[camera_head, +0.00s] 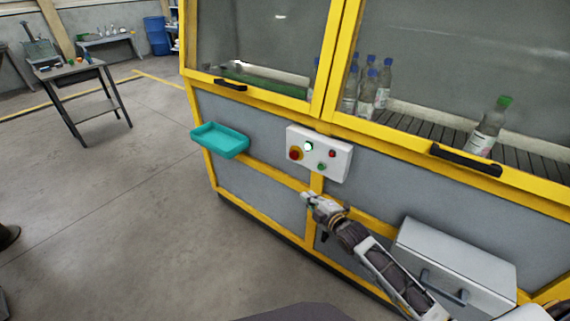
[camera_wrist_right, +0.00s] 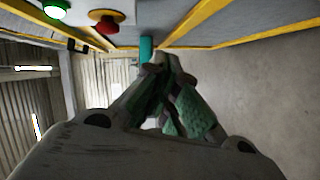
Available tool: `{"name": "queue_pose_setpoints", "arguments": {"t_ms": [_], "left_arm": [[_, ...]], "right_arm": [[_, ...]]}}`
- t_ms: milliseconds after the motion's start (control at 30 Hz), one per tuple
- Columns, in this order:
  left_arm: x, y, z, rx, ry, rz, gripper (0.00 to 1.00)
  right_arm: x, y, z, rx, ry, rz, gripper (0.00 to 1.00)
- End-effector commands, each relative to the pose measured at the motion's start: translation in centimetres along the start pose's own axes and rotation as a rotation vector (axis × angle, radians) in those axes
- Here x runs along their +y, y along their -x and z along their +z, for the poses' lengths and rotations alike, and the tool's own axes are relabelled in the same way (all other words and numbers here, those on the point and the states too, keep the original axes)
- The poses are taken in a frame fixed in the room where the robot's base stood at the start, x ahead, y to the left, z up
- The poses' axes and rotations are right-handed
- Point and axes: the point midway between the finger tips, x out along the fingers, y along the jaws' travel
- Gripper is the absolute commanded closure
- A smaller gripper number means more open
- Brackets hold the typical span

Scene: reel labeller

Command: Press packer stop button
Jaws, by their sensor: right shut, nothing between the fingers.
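The white control box (camera_head: 336,165) is on the front of the yellow-framed machine. It carries a large red button (camera_head: 294,154) on a yellow base, a lit white-green button (camera_head: 308,146), a small red button (camera_head: 332,154) and a green button (camera_head: 320,167). I cannot read any labels. My right gripper (camera_head: 308,199) is shut and empty, below the box and apart from it. In the right wrist view its fingers (camera_wrist_right: 168,75) are together; the large red button (camera_wrist_right: 106,20) and a lit green button (camera_wrist_right: 57,8) show at the top left. My left gripper is not in view.
A teal tray (camera_head: 220,140) sticks out from the machine left of the box. A grey drawer unit (camera_head: 455,265) stands out at the lower right. Bottles (camera_head: 490,128) stand behind the windows, which have black handles (camera_head: 466,160). Open floor (camera_head: 120,210) lies to the left.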

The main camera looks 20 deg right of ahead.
Motion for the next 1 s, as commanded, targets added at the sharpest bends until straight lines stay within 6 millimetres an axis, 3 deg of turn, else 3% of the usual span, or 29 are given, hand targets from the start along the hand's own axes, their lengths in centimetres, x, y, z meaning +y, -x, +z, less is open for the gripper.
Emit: {"name": "queue_pose_setpoints", "arguments": {"t_ms": [133,333,1000], "left_arm": [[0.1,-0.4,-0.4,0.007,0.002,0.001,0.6],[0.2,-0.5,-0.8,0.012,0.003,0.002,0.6],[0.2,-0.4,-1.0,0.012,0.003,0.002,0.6]], "right_arm": [[3.8,0.3,-2.3,0.052,0.091,0.073,1.0],[6.6,0.8,-4.2,0.088,0.16,0.128,1.0],[7.2,0.5,-4.5,0.094,0.173,0.139,1.0]]}}
